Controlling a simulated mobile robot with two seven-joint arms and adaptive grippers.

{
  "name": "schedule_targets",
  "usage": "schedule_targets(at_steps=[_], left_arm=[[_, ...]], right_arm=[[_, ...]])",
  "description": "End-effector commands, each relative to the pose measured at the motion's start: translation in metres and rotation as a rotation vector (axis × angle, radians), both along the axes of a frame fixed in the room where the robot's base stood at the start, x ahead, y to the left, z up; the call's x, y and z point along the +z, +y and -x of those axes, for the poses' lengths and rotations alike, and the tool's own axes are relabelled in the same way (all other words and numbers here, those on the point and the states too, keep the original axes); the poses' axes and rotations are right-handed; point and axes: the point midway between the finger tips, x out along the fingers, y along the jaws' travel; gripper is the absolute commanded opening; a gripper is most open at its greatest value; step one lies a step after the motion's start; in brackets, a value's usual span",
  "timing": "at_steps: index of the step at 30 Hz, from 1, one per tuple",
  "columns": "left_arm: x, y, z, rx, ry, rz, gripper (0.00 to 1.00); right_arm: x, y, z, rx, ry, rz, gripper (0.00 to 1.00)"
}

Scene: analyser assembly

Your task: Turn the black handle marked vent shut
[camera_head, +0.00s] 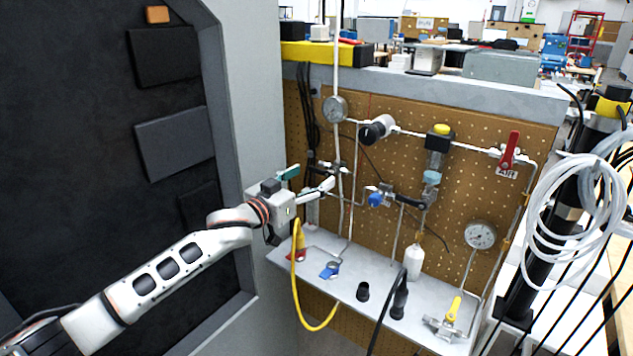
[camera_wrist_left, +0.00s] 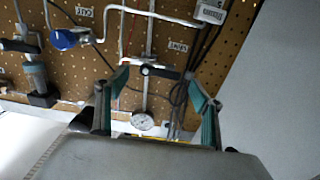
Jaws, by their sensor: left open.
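The black handle (camera_wrist_left: 160,71) sits on a thin vertical pipe on the pegboard, close to a small white label (camera_wrist_left: 178,46) too blurred to read surely. The handle lies across the pipe. In the head view the handle (camera_head: 334,165) is small, just beyond my left gripper (camera_head: 309,181). That gripper is open and empty, pointing at the board. In the left wrist view its teal fingertips (camera_wrist_left: 158,87) stand apart on either side of the handle, without clear contact. My right gripper is not in view.
A round gauge (camera_head: 335,109) is above the handle, and a blue knob (camera_head: 376,199) is to its right. Black cables (camera_head: 308,110) hang on the left. A grey shelf (camera_head: 345,290) with fittings and a yellow hose (camera_head: 296,268) lies below. A dark cabinet (camera_head: 175,150) borders the left.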

Motion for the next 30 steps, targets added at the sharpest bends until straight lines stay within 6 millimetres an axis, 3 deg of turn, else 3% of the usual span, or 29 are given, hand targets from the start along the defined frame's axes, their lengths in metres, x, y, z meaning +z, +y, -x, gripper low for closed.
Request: schedule_targets(at_steps=[1,6,20,25,30], left_arm=[[-0.006,-0.004,-0.006,0.000,0.002,-0.001,0.67],[-0.004,-0.013,-0.019,0.000,0.001,-0.001,0.67],[0.001,-0.019,-0.026,0.000,0.000,0.000,0.67],[0.000,-0.019,-0.026,0.000,0.000,0.000,0.29],[0.000,-0.018,-0.026,0.000,-0.001,-0.002,0.29]], right_arm=[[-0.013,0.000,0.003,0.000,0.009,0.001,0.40],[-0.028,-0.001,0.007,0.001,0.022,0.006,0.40],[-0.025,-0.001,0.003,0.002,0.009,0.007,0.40],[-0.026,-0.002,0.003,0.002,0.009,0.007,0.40],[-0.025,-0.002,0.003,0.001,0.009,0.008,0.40]])
